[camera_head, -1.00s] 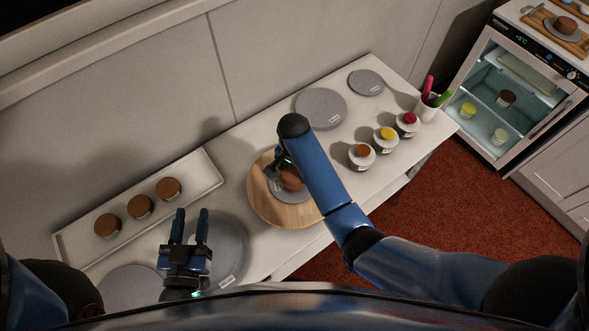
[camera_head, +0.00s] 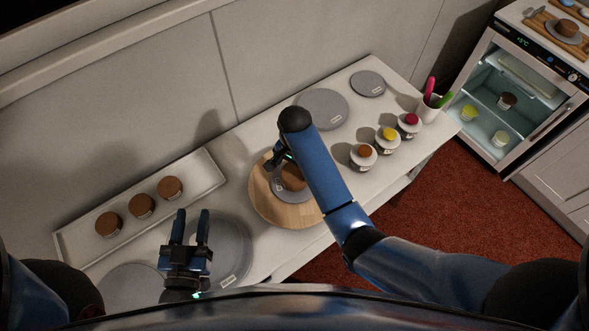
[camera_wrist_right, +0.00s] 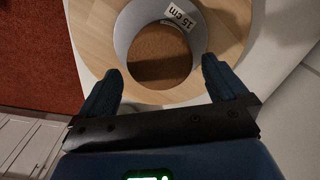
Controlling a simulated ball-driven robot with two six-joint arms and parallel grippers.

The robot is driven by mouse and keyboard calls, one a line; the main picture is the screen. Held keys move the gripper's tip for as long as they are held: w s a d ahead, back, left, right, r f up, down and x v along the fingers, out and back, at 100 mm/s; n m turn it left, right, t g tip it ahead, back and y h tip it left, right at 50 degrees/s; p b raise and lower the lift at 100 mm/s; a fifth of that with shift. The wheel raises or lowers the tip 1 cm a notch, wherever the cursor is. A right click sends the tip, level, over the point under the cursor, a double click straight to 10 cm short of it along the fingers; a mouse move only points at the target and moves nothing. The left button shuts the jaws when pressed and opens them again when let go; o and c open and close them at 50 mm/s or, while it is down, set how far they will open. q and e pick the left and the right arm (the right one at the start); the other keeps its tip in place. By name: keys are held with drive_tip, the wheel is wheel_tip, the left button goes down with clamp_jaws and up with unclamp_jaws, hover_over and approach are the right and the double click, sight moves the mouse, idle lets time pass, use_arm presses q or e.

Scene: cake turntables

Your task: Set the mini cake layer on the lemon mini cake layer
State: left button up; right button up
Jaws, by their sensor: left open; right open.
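A brown mini cake layer (camera_head: 293,177) sits on a grey disc (camera_head: 290,197) on the round wooden turntable (camera_head: 262,205). My right gripper (camera_head: 281,157) is open close by it. In the right wrist view, the brown cake top (camera_wrist_right: 160,50) lies ahead of the open, empty fingers (camera_wrist_right: 160,75), with the "15 cm" label (camera_wrist_right: 179,17) on the disc. Three more brown layers (camera_head: 141,205) stand on the tray. My left gripper (camera_head: 190,222) is open and empty by the large grey disc. No lemon layer shows clearly on the turntable; the brown layer's underside is hidden.
A white tray (camera_head: 80,243) lies at left and a large grey disc (camera_head: 229,250) at front. Grey discs (camera_head: 322,110), three topped cups (camera_head: 388,139) and a pen cup (camera_head: 427,108) stand at right. The glass-fronted fridge (camera_head: 535,92) holds yellow and brown pieces.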

sight(294, 170)
wheel_tip(294, 170, up, 3)
drive_tip(key=shift+w+r+b, duration=0.15)
drive_tip(key=shift+r+b, duration=0.05)
drive_tip(key=shift+b, duration=0.2)
wheel_tip(294, 170, up, 6)
drive_tip(key=p, duration=0.4)
